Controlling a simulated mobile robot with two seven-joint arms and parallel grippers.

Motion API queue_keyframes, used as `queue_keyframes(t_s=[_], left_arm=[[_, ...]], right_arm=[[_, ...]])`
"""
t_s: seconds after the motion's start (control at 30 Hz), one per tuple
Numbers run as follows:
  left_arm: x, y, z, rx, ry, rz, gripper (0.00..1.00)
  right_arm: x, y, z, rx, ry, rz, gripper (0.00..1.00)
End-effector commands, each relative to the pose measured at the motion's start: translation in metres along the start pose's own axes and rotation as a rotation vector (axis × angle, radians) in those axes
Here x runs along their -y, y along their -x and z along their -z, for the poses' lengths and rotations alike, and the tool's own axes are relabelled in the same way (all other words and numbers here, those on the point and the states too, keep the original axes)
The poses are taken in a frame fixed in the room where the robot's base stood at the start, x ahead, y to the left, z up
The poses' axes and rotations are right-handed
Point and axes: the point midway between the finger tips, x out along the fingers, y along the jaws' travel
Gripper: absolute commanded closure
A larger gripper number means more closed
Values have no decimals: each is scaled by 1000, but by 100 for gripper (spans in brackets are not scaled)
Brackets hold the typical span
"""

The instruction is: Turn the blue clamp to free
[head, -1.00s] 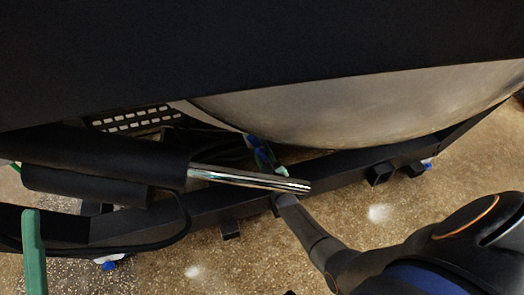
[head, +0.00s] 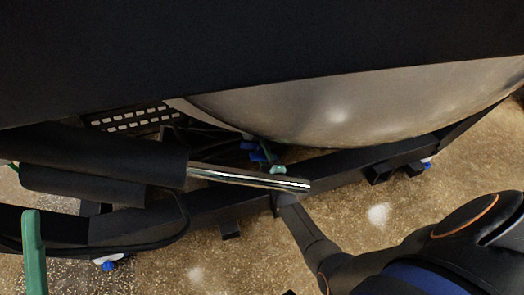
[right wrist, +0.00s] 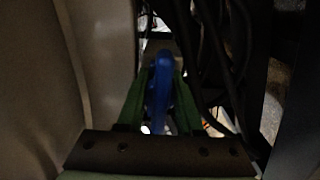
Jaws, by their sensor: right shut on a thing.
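The blue clamp (head: 258,153) is a small blue part low under the big rounded metal shell, partly hidden behind the frame and chrome rod. My right gripper (head: 278,169) reaches it from the lower right, passing behind the rod; only a bit of green finger shows there. In the right wrist view the blue clamp (right wrist: 160,88) stands upright between the two green fingers of my right gripper (right wrist: 160,82), which are shut on it. A green bar (head: 33,252) at the lower left looks like a finger of my left gripper; its opening does not show.
The rounded metal shell (head: 340,110) hangs just above the right gripper. A black frame beam (head: 345,172) and a chrome rod (head: 245,178) lie close to my wrist. Dark cables (right wrist: 215,60) run right of the clamp. Open speckled floor (head: 375,220) lies in front.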

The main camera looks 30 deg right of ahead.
Motion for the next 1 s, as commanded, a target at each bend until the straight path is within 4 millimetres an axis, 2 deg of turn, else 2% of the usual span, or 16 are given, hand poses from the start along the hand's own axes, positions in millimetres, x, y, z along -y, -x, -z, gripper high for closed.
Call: queue_keyframes(t_s=[0.47, 0.5, 0.57, 1.0], left_arm=[[0, 0, 0, 1, 1, 0, 50], [0, 0, 0, 1, 1, 0, 50], [0, 0, 0, 1, 1, 0, 50], [0, 0, 0, 0, -2, -1, 50]], right_arm=[[2, 1, -1, 1, 18, 4, 100], [2, 1, -1, 1, 18, 4, 60], [1, 1, -1, 1, 17, 3, 54], [-1, 1, -2, 0, 14, 1, 52]])
